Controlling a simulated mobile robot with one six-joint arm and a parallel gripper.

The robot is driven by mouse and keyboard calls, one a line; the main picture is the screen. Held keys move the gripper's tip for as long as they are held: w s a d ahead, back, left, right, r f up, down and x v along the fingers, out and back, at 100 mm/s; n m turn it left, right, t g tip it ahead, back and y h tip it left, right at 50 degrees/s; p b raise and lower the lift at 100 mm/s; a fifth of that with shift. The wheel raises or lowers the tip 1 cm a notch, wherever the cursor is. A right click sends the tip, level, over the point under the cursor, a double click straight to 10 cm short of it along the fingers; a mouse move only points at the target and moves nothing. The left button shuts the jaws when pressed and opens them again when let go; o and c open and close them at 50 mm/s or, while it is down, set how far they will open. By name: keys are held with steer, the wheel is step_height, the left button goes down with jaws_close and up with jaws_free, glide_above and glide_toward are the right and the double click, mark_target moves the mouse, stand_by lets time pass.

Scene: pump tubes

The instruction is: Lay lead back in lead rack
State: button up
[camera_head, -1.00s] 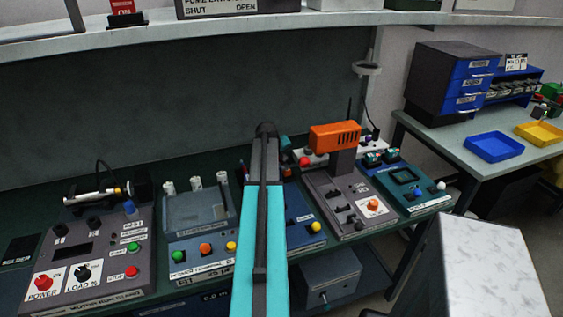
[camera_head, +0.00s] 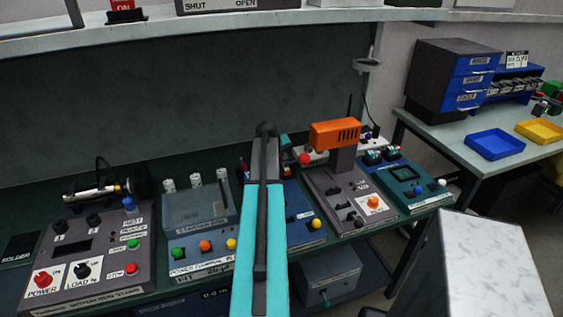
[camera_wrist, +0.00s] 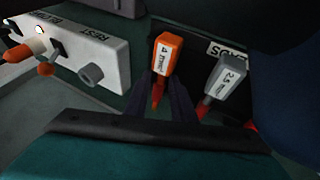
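In the wrist view an orange lead plug (camera_wrist: 167,56) marked 4 mm stands tilted, its red tip pointing down between the two dark fingers of my gripper (camera_wrist: 164,88). The fingers lie on either side of its lower part; I cannot tell whether they press on it. A grey lead plug (camera_wrist: 221,80) marked 2.5 mm stands to its right in a similar pose, beside a white LEADS label (camera_wrist: 228,52) on the lead rack. The rack itself is mostly dark or hidden. In the head view my turquoise arm hides my gripper and the leads.
A white block (camera_wrist: 85,50) with plugs or knobs stands left of the fingers. The bench carries a grey motor panel (camera_head: 95,235), a blue-grey power unit (camera_head: 200,235) and an orange-topped device (camera_head: 335,133). A side table holds a blue tray (camera_head: 494,142).

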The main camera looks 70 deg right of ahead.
steer(key=shift+o, duration=0.3)
steer(key=shift+r, duration=0.1)
steer(key=b+v, duration=0.2)
steer(key=v, duration=1.1)
steer(key=shift+a+r+b, duration=0.2)
steer(key=shift+r+b, duration=0.1)
steer(key=shift+b, duration=0.05)
steer(key=shift+w, duration=0.1)
steer(key=shift+w, duration=0.1)
